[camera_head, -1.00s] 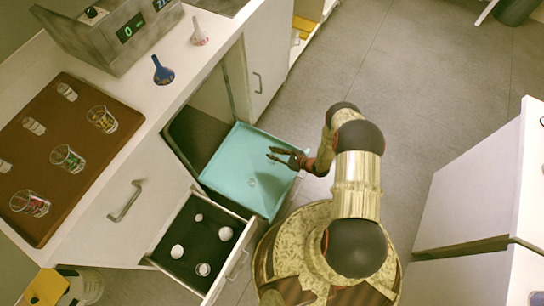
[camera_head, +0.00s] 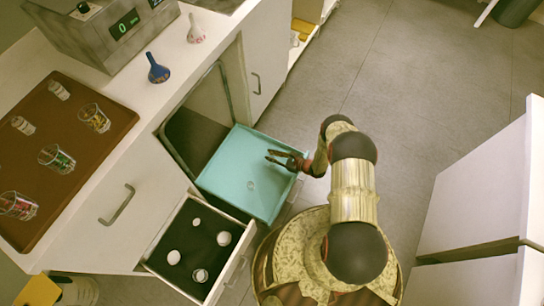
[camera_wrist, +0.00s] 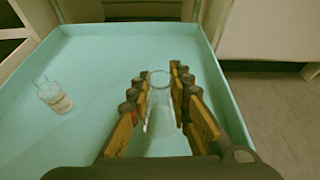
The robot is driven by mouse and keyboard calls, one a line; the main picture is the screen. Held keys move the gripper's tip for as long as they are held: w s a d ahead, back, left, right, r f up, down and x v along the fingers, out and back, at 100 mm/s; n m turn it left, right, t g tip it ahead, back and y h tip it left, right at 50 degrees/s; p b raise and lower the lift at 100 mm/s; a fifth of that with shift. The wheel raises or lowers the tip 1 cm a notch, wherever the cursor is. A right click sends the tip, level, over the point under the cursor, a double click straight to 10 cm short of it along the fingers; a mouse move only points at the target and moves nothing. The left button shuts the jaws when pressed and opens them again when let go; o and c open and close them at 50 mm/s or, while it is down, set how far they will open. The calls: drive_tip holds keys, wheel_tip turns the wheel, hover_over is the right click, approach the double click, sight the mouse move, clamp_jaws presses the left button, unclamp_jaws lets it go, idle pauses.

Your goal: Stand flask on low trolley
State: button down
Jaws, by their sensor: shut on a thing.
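The low trolley (camera_head: 225,183) is a teal, rimmed tray beside an open cabinet; its surface (camera_wrist: 95,115) fills much of the wrist view. A clear glass flask (camera_wrist: 160,105) stands roughly upright between my fingers in the wrist view, its round mouth toward the top. My gripper (camera_wrist: 161,90) is shut on it, over the trolley near its right side. In the head view, my gripper (camera_head: 283,160) is above the trolley's right edge; the flask is too faint to make out there. Whether its base touches the trolley is hidden.
A small labelled glass bottle (camera_wrist: 55,97) stands tilted-looking on the trolley's left part. An open drawer (camera_head: 196,250) with several white-topped items is close in front.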

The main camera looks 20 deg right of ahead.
drive_tip(key=c, duration=1.6)
unclamp_jaws()
drive_tip(key=shift+c, duration=0.2)
